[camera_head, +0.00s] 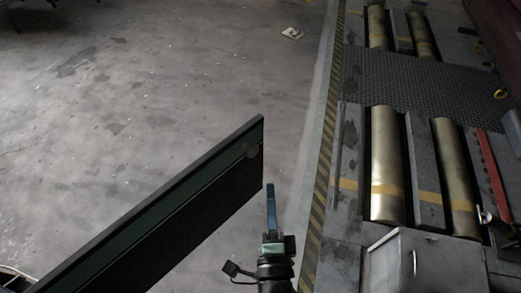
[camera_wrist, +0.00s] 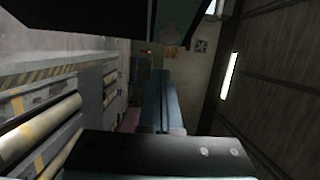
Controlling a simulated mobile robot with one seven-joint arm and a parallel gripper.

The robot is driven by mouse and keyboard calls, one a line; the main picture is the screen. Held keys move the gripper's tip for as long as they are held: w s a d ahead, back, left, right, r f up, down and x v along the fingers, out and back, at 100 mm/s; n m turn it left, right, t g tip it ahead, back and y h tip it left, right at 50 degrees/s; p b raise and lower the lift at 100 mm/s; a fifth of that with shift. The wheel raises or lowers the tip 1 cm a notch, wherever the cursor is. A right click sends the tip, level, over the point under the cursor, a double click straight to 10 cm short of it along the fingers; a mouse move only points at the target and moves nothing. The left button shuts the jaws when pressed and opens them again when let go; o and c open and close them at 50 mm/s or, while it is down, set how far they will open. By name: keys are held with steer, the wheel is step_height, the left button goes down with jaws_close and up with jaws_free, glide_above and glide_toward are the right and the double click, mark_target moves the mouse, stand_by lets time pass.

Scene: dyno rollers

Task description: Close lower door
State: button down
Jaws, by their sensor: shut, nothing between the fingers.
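A dark panel with a green band (camera_head: 185,205), which looks like the open door, juts up from the bottom left in the head view. It has a round grey spot near its far end. My gripper (camera_head: 271,192) is just right of that end, fingers pointing away, apart from the panel in the picture. The fingers are together and empty. In the wrist view my blue-grey fingers (camera_wrist: 167,88) show in the middle, and a dark panel (camera_wrist: 100,18) with a round spot, likely the same door, hangs across the top. Its hinge side and the cabinet body are out of view.
A grey cabinet (camera_head: 425,265) with a small handle stands at the bottom right. Metal rollers (camera_head: 388,165) lie in the floor on the right, behind a yellow-black striped edge (camera_head: 325,160). The concrete floor (camera_head: 130,90) at the upper left is mostly clear.

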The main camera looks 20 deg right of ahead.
step_height(320, 180, down, 3)
steer(key=s, duration=0.1)
steer(key=m+b, duration=0.1)
steer(key=b, duration=0.1)
glide_toward(261, 143)
steer(key=w+d, duration=0.2)
steer(key=d, duration=0.2)
steer(key=shift+h, duration=0.3)
steer(key=shift+w+a+r+p, duration=0.1)
steer(key=shift+w+a+p, duration=0.45)
steer(key=shift+w+p, duration=0.3)
steer(key=shift+w+a+p, duration=0.55)
steer(key=shift+w+p, duration=0.05)
steer(key=shift+w, duration=0.3)
steer(key=shift+w, duration=0.1)
